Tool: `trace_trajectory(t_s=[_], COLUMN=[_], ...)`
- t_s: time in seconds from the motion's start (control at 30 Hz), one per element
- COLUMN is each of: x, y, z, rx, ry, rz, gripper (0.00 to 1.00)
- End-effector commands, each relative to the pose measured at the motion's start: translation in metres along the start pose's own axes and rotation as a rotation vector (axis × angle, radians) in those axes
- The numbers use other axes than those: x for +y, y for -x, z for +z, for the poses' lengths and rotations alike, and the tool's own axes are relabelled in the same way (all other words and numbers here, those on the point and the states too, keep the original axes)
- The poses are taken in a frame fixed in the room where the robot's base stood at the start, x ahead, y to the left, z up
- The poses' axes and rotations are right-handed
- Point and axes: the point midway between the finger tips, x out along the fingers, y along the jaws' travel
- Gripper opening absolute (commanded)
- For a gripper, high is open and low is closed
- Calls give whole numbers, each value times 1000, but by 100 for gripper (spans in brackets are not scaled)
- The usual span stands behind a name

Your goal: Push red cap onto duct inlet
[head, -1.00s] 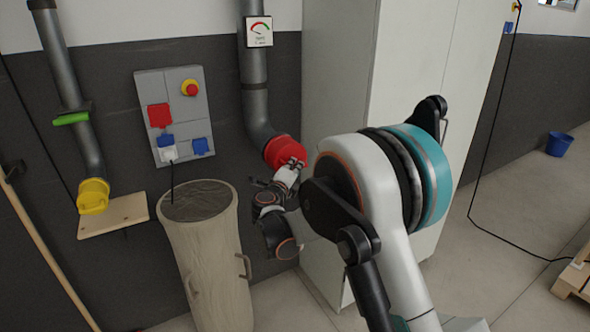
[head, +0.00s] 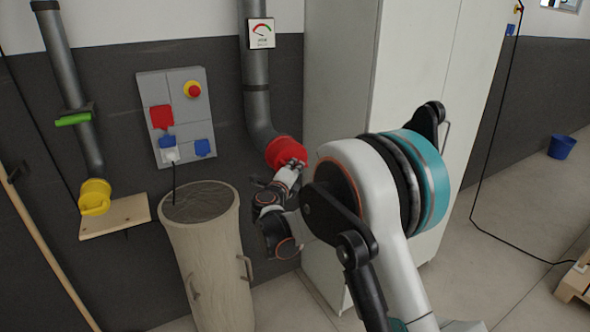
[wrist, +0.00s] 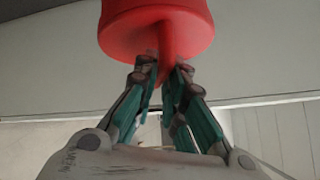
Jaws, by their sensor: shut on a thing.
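The red cap (head: 284,151) is at the lower, bent end of the grey duct (head: 257,100) beside the cabinet. It covers the duct's open end in the head view; how deeply it sits on the duct cannot be told. My gripper (head: 296,166) is at the cap's near side. In the wrist view the cap (wrist: 150,25) fills the top middle, and my gripper (wrist: 163,68) has its fingertips closed on the cap's raised grip. The duct is hidden behind the cap there.
A second duct (head: 72,85) with a yellow cap (head: 94,196) and green handle is at left, by a wooden shelf (head: 120,217). A beige bin (head: 210,265) stands below the socket panel (head: 180,115). The tall cabinet (head: 335,80) is close on the right. A gauge (head: 261,33) is on the duct.

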Motion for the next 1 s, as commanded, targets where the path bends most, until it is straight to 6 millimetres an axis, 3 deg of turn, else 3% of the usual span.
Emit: trace_trajectory(t_s=[0.43, 0.47, 0.5, 0.57, 1.0], x=[1, 1, 1, 1, 1], y=[-1, -1, -1, -1, 6], z=[2, 2, 2, 2, 2], rx=[-3, -3, -3, -2, -2], ry=[0, 0, 0, 0, 0], rz=[1, 1, 1, 1, 1], gripper=[0, 15, 24, 34, 34])
